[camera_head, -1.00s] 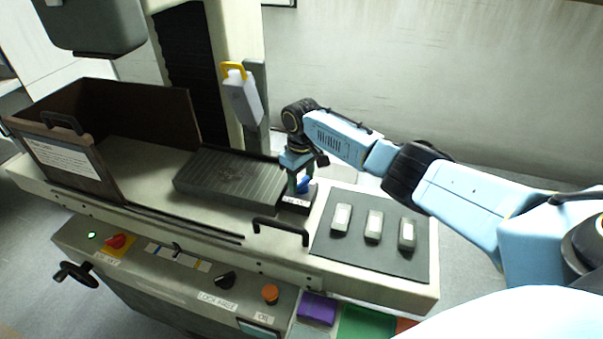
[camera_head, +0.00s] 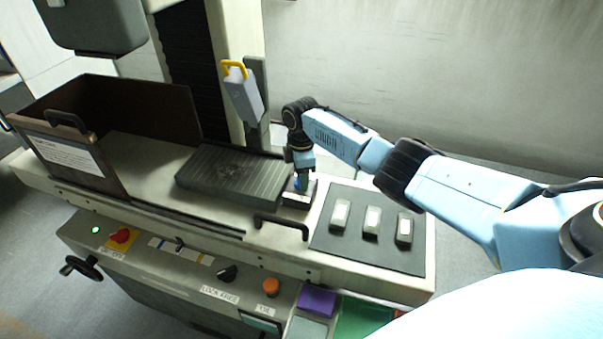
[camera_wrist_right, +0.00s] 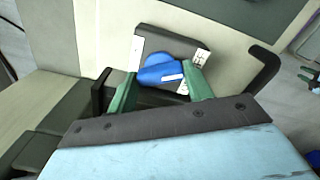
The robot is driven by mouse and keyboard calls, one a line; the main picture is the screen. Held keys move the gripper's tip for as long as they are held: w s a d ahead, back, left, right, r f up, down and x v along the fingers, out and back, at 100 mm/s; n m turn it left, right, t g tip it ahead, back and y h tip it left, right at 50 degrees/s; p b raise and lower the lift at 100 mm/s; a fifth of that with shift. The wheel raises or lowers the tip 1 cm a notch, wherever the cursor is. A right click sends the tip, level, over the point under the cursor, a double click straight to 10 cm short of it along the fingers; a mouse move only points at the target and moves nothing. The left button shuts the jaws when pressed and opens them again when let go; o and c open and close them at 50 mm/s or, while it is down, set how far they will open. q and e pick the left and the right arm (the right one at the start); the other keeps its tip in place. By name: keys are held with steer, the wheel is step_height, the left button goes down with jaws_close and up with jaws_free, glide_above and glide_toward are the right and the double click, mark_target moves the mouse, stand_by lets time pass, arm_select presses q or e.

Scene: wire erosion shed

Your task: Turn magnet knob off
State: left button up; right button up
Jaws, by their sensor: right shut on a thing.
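The blue magnet knob (camera_wrist_right: 160,72) sits on a dark block (camera_wrist_right: 181,44) with white labels at both ends. A small white mark on the knob points to the right in the wrist view. My right gripper (camera_wrist_right: 161,88) has its green fingers on both sides of the knob and is shut on it. In the head view, my right gripper (camera_head: 300,182) comes down onto the block at the right end of the ribbed dark magnet plate (camera_head: 225,177), hiding most of the knob. The label text is too small to read. My left gripper is not in view.
A black handle (camera_head: 281,226) stands up in front of the block. A dark mat (camera_head: 352,256) with several small grey blocks lies to the right. A brown guard (camera_head: 60,150) stands left.

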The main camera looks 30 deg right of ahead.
steer(key=shift+w+n, duration=0.1)
steer(key=shift+n, duration=1.4)
steer(key=shift+r, duration=0.1)
steer(key=o, duration=1)
step_height(320, 180, up, 13)
steer(key=shift+r, duration=0.15)
